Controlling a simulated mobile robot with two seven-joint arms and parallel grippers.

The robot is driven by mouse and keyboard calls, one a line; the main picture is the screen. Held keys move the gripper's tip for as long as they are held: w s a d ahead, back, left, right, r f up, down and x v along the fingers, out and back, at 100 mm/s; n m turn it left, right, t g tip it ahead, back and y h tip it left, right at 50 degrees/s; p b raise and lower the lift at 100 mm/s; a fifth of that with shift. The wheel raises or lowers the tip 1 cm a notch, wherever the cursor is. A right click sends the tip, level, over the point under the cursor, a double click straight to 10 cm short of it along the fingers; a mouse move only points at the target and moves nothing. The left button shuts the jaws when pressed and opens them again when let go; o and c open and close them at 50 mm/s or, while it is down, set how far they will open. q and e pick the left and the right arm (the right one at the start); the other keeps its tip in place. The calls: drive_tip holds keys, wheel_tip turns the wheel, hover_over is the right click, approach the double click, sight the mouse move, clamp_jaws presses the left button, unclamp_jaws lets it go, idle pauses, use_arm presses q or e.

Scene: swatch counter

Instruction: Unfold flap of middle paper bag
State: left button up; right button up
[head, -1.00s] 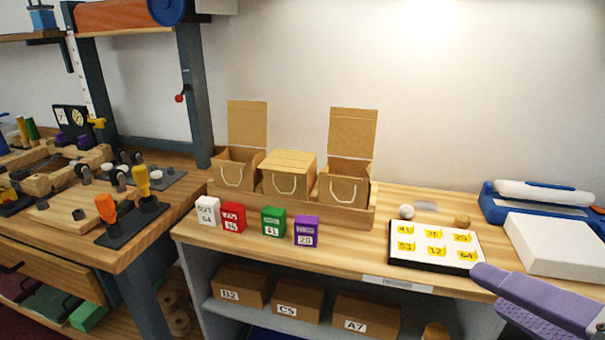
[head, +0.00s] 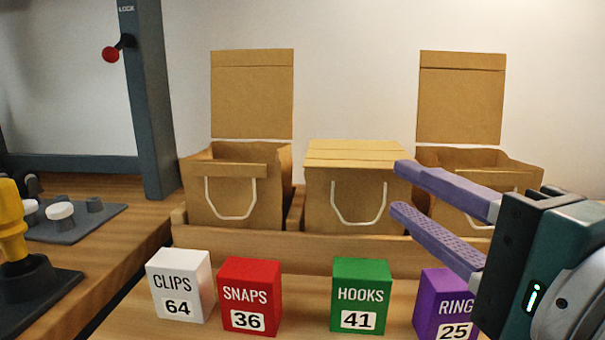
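The middle paper bag (head: 330,199) is brown with a white string handle and stands in a wooden tray (head: 270,245). Its flap (head: 352,154) is folded down over the top, so the bag is closed. The left bag (head: 215,202) and the right bag (head: 490,160) have their flaps standing up, and their tops are open. My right gripper (head: 396,190) has two purple fingers, spread apart with nothing between them. It is at the middle bag's right side, in front of part of the right bag. Contact with the middle bag cannot be told. My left gripper is not in view.
A white box (head: 180,285), red box (head: 250,295), green box (head: 361,295) and purple box (head: 440,300) stand in front of the tray. A grey post (head: 148,100) rises at the left. A yellow-handled tool (head: 12,235) stands at the left edge.

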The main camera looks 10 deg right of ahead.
sight(367, 168)
drive_tip(key=w, duration=0.5)
drive_tip(key=w+a, duration=0.1)
drive_tip(key=w, duration=0.1)
drive_tip(key=shift+w+b, duration=0.25)
drive_tip(key=shift+b, duration=0.05)
clamp_jaws()
idle(1.1)
